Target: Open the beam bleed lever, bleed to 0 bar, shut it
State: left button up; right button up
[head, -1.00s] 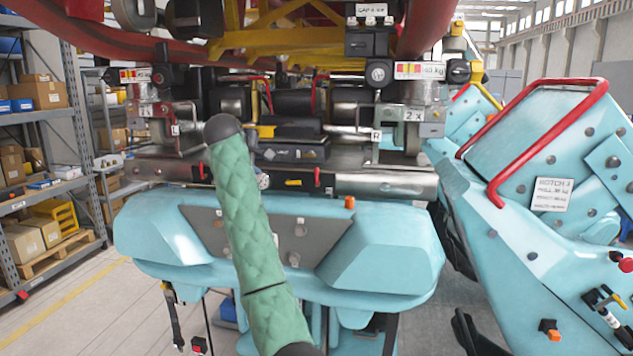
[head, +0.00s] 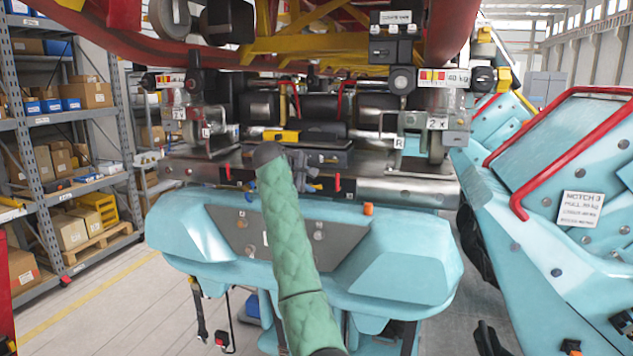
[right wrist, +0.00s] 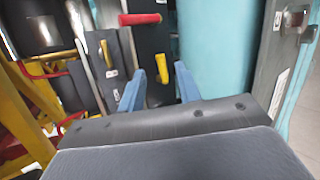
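A short yellow lever (right wrist: 161,67) stands on a dark panel in the right wrist view. The two blue fingers of my right gripper (right wrist: 159,75) are apart, one on each side of it, with gaps visible. In the head view my right gripper (head: 308,182) is at the front of the steel beam (head: 400,190), and it hides the yellow lever. A red lever (right wrist: 141,19) lies beyond the fingers; it also shows in the head view (head: 337,183). Another red lever (head: 228,172) is farther left. I cannot read which lever is the bleed lever, nor any pressure value. My left gripper is not seen.
The teal bogie body (head: 405,255) sits below the beam. A smaller yellow handle (right wrist: 108,54) is beside the fingers in the wrist view. A teal frame with a red rail (head: 520,190) stands right. Shelving (head: 45,180) is left, with open floor between.

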aim_at(319, 187)
jog(key=p+x, duration=0.1)
jog(key=x, duration=0.2)
jog(key=shift+w+a+p, duration=0.2)
jog(key=shift+w+p, duration=0.05)
jog(key=shift+p, duration=0.1)
jog(key=shift+w+d+f, duration=0.3)
jog(key=shift+d+f, duration=0.1)
jog(key=shift+d, duration=0.05)
jog(key=shift+a, duration=0.1)
grip_shut()
jog(key=shift+f, duration=0.1)
